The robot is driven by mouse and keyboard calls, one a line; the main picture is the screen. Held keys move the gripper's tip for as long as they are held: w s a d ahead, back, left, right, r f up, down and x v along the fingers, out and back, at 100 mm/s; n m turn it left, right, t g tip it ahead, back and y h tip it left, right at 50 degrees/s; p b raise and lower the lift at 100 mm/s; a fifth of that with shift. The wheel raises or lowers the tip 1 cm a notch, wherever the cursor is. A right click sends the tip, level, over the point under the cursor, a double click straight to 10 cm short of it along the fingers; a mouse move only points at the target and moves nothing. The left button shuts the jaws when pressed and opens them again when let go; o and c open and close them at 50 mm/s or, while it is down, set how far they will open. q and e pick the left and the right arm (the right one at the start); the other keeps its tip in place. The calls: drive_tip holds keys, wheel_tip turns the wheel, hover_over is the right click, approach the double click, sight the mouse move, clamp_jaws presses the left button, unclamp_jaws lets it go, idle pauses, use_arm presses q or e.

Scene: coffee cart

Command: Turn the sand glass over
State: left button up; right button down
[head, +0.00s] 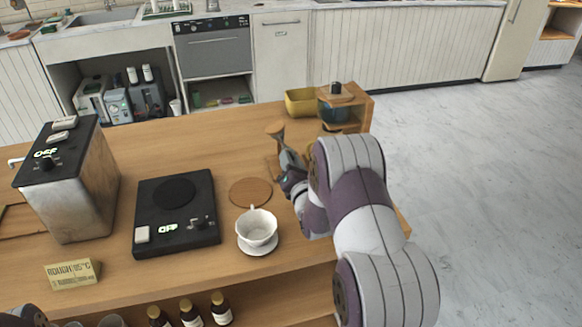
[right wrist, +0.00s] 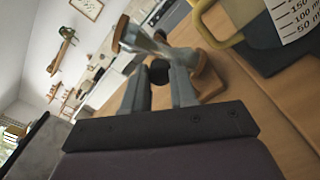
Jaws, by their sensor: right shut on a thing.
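The sand glass has wooden end discs and a clear glass waist. In the head view its upper wooden end (head: 275,128) shows just beyond my right gripper (head: 283,157), near the far edge of the wooden counter. In the right wrist view the sand glass (right wrist: 147,46) lies across the fingertips of my right gripper (right wrist: 158,78), which is shut on its middle. One wooden end is at upper left, the other at right. My right arm and gripper hide part of it in the head view, so I cannot tell whether it touches the counter. My left gripper is not in view.
A wooden stand (head: 357,108) and a yellow container (head: 300,102) are close behind the gripper. A round wooden coaster (head: 250,192), a white cup (head: 257,228) and a black hot plate (head: 150,195) are nearby. A marked jug (right wrist: 292,20) shows in the right wrist view.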

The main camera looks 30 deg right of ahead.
drive_tip(key=shift+m+b, duration=1)
drive_tip(key=shift+m, duration=0.9)
drive_tip(key=c, duration=0.9)
unclamp_jaws()
drive_tip(key=shift+s, duration=0.15)
drive_tip(key=b+v, duration=0.1)
drive_tip(key=v, duration=1.1)
drive_tip(key=shift+s, duration=0.25)
